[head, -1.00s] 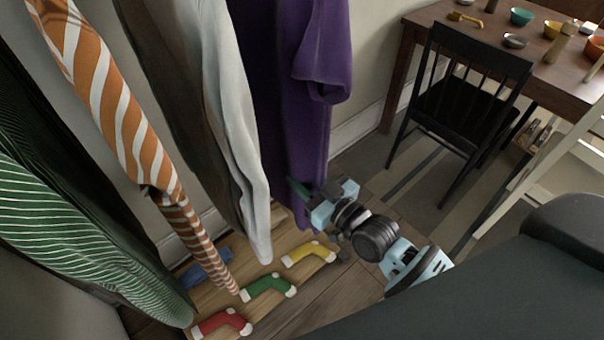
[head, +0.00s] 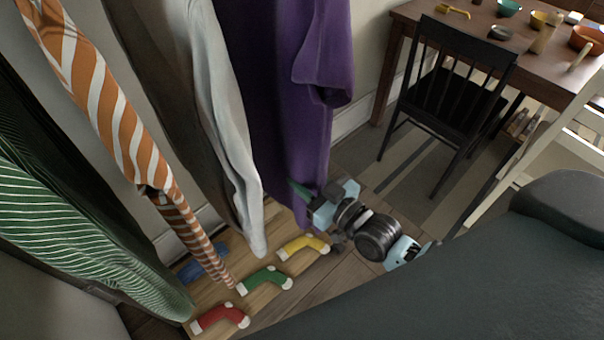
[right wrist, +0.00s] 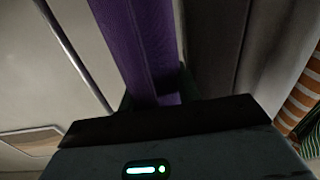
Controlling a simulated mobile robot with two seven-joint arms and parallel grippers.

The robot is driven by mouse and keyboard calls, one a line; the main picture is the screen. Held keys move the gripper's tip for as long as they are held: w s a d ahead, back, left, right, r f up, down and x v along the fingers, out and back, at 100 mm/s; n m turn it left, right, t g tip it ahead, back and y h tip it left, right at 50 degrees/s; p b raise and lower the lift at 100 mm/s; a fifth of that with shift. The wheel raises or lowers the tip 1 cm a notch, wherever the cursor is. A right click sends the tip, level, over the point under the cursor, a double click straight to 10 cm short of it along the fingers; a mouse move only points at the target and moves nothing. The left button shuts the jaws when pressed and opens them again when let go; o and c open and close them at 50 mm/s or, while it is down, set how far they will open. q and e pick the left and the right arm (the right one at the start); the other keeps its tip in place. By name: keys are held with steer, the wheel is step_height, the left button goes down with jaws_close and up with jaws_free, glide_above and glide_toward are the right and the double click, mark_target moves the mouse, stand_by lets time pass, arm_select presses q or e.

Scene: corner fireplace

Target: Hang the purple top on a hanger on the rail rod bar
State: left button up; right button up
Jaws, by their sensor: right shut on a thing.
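The purple top (head: 300,100) hangs down from the upper edge of the head view, to the right of the other clothes. Its upper end, any hanger and the rail rod are out of view there. My right gripper (head: 311,194) is at the low end of the purple cloth. In the right wrist view the purple top (right wrist: 136,40) runs down between the fingers (right wrist: 156,98), and the gripper is shut on it. My left gripper is not in view.
A grey-white garment (head: 222,110), an orange striped one (head: 100,90) and a green striped one (head: 75,225) hang to the left. A black chair (head: 455,95) and a wooden table (head: 440,25) stand at right.

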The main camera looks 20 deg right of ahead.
steer(key=shift+p+v, duration=0.35)
steer(key=shift+v, duration=1)
steer(key=shift+c, duration=0.2)
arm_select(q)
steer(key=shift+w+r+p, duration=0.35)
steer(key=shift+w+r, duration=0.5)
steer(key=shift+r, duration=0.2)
arm_select(e)
steer(key=v, duration=0.3)
steer(key=shift+a+r, duration=0.1)
steer(key=shift+a, duration=0.05)
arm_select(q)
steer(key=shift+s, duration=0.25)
arm_select(e)
steer(key=shift+s, duration=0.1)
